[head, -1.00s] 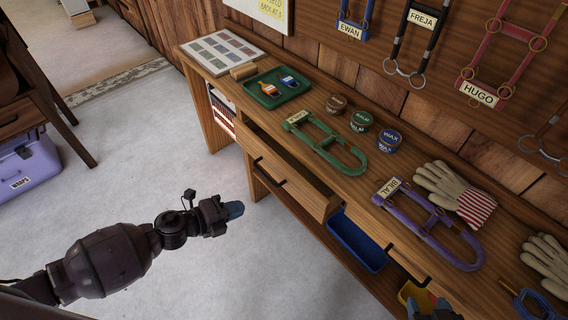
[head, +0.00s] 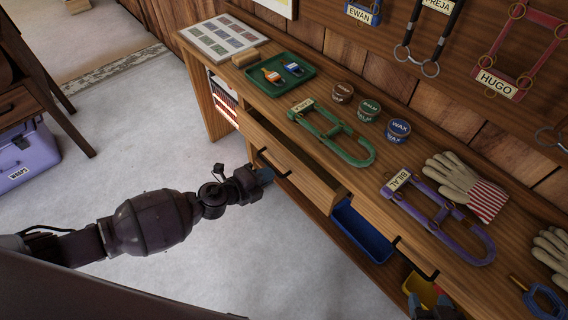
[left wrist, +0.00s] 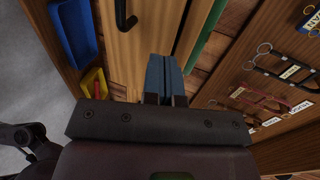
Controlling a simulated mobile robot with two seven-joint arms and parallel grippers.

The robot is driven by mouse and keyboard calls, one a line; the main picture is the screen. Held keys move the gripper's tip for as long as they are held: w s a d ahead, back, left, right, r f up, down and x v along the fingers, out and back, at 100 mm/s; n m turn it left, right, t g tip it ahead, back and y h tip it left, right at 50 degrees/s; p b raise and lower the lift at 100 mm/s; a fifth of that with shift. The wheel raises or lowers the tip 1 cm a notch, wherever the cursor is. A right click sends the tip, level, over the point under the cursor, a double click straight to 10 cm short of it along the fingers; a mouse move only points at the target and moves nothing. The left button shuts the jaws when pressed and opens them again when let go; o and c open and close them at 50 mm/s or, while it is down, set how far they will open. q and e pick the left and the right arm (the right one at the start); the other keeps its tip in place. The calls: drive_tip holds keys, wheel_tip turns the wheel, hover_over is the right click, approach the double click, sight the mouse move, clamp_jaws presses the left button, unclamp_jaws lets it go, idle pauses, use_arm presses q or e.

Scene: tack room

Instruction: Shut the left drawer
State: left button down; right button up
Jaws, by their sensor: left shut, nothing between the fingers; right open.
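The left drawer (head: 302,182) of the wooden bench sticks out, open, with its empty-looking inside showing. Its dark bar handle (head: 273,163) is on the front. My left gripper (head: 266,175) is shut and empty, with blue fingertips at the drawer front close by the handle; I cannot tell whether they touch. In the left wrist view the shut fingertips (left wrist: 165,78) overlap the wooden drawer front (left wrist: 122,60), with a dark handle (left wrist: 124,15) beyond. My right gripper (head: 430,303) is partly in view at the bottom edge, open, by the yellow bin.
The bench top (head: 330,180) carries a green tray (head: 280,80), a green halter (head: 333,135), several round tins, a purple halter (head: 440,222) and gloves (head: 465,185). Below are a blue bin (head: 362,232) and yellow bin (head: 420,289). The right drawer's handle (head: 415,258) is nearby.

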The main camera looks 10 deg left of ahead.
sight(294, 157)
use_arm(q)
drive_tip(key=x, duration=0.4)
drive_tip(key=r+x, duration=0.1)
drive_tip(key=x, duration=0.1)
drive_tip(key=shift+w+d, duration=0.1)
drive_tip(key=shift+w, duration=0.05)
drive_tip(key=shift+w+d, duration=0.1)
drive_tip(key=shift+w+d, duration=0.15)
drive_tip(key=shift+w, duration=0.1)
drive_tip(key=w+d, duration=0.2)
drive_tip(key=w, duration=0.1)
drive_tip(key=shift+d, duration=0.15)
